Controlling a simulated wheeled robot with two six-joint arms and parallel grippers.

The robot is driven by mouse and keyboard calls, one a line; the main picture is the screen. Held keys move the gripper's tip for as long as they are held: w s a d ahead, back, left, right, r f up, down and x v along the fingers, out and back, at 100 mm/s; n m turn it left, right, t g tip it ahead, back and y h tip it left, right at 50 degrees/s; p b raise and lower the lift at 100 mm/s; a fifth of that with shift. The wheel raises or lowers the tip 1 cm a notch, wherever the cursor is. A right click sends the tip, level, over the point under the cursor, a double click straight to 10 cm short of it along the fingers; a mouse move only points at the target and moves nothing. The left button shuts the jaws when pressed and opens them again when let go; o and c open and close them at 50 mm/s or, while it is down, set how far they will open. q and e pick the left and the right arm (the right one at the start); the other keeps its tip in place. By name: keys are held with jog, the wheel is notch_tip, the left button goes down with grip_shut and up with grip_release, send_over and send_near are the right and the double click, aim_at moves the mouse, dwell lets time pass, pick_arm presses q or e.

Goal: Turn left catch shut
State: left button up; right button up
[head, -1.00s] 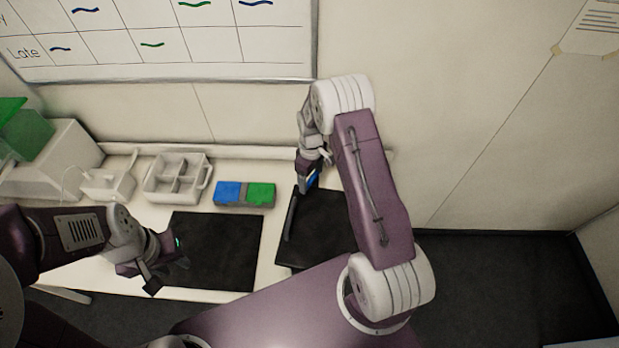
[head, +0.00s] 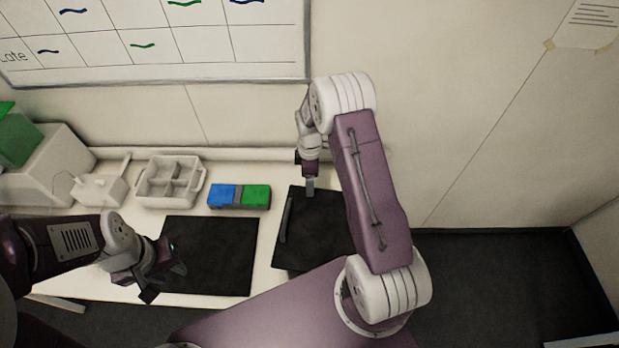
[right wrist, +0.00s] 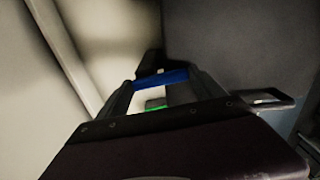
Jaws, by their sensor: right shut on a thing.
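My right gripper (head: 309,187) points down at the far edge of a black box (head: 318,232) on the right of the bench. In the right wrist view its two fingers (right wrist: 165,92) close around a short blue piece, which I take to be the left catch (right wrist: 160,79). In the head view the catch cannot be made out behind the fingers. A dark bar handle (head: 287,219) runs along the box's left side. My left gripper (head: 165,278) is open and empty over the front left of a black mat.
The black mat (head: 215,262) lies left of the box. A blue and green block (head: 240,196), a white divided tray (head: 169,183) and a small white holder (head: 97,189) stand behind it. A wall rises close behind the bench.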

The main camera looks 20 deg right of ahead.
jog(key=shift+w+r, duration=0.15)
jog(key=o, duration=1.1)
jog(key=shift+c, duration=0.2)
jog(key=o, duration=0.3)
jog(key=shift+r, duration=0.15)
notch_tip(320, 180, up, 8)
jog(key=b, duration=0.2)
jog(key=shift+b, duration=0.35)
jog(key=shift+r, duration=0.35)
